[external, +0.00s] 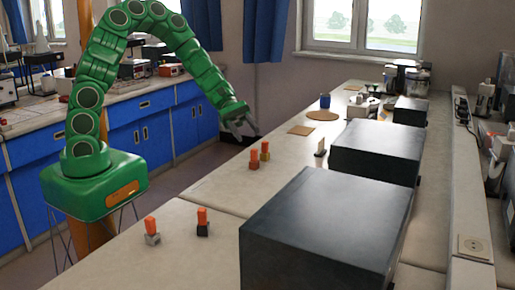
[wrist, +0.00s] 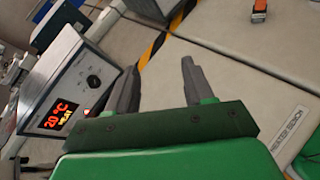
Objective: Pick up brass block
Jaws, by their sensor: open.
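In the external view, the likely brass block (external: 265,156) is a small yellowish block with an orange top, standing on the bench. A browner block with an orange top (external: 253,165) stands just left of it. My gripper (external: 247,130) is above the bench's left edge, up and left of these two blocks and apart from them. In the wrist view my gripper (wrist: 160,74) is open, with nothing between its fingers. An orange-topped block (wrist: 259,11) shows at the top of that view; I cannot tell its metal.
Two more orange-topped blocks, a grey one (external: 152,238) and a dark one (external: 203,229), stand nearer on the bench. Large dark boxes (external: 325,230) (external: 376,152) line its right. A heater unit (wrist: 72,88) with a lit display is left in the wrist view.

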